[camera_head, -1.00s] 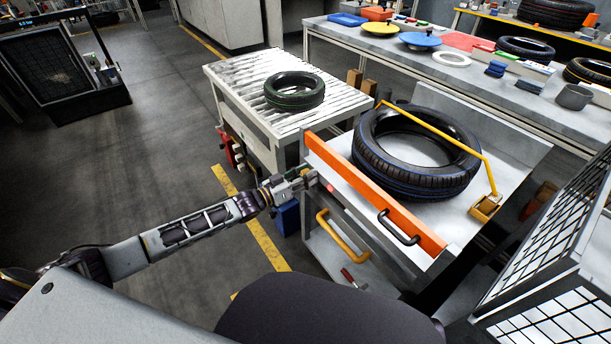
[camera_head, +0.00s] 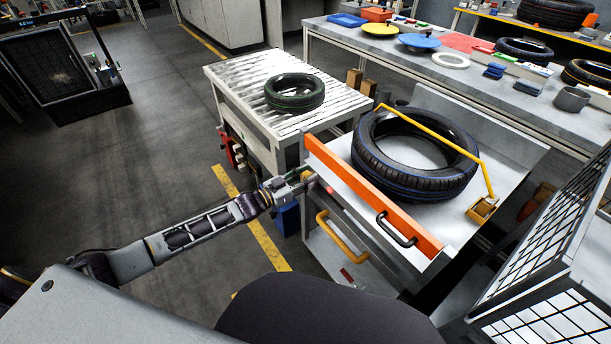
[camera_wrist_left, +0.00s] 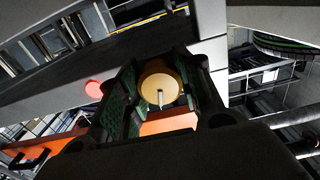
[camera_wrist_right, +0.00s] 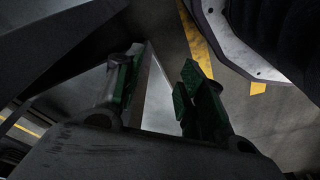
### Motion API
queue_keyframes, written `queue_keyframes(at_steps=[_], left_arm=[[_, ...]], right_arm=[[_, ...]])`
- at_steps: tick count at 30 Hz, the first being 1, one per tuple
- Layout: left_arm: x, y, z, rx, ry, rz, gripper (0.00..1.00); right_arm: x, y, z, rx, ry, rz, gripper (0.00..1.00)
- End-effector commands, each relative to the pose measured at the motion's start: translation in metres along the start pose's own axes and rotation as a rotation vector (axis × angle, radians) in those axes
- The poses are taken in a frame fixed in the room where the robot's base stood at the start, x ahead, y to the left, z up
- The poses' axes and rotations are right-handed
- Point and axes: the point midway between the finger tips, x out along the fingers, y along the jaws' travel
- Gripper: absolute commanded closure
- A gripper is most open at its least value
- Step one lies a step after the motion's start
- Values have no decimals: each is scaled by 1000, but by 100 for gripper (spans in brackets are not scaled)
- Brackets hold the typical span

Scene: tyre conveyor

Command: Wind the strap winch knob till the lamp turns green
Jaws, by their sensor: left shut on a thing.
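The round yellow winch knob (camera_wrist_left: 158,80) with a pale central pin sits between the green-padded fingers of my left gripper (camera_wrist_left: 158,95) in the left wrist view. My left gripper is shut on it. In the head view the left gripper (camera_head: 305,181) is at the left end of the cart's orange rail, mostly covering the knob. The lamp (camera_wrist_left: 94,89) glows red beside the gripper; its red glow (camera_head: 329,190) shows near the rail in the head view. My right gripper (camera_wrist_right: 155,85) is open and empty, with its fingers apart, and is outside the head view.
A large tyre (camera_head: 372,165) lies on the cart under a yellow strap (camera_head: 440,124). The orange rail (camera_head: 365,194) and a black handle (camera_head: 397,229) edge the cart. A roller conveyor (camera_head: 238,75) with a smaller tyre (camera_head: 294,92) stands behind. A mesh cage (camera_head: 565,240) is at right.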

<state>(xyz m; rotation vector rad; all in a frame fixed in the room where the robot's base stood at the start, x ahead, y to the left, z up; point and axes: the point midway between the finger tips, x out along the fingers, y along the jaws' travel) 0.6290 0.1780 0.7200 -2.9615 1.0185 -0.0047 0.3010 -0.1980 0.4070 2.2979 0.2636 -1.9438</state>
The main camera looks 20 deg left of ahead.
Motion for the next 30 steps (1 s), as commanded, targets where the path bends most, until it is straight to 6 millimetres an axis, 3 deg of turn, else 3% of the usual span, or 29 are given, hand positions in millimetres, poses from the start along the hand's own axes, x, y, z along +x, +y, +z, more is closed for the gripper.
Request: queue_keyframes(at_steps=[15, 30], left_arm=[[0, 0, -1, 409, 0, -1, 88], [0, 0, 0, 771, 0, 0, 88]], right_arm=[[46, 15, 23, 3, 20, 24, 60], [63, 21, 34, 4, 30, 33, 60]])
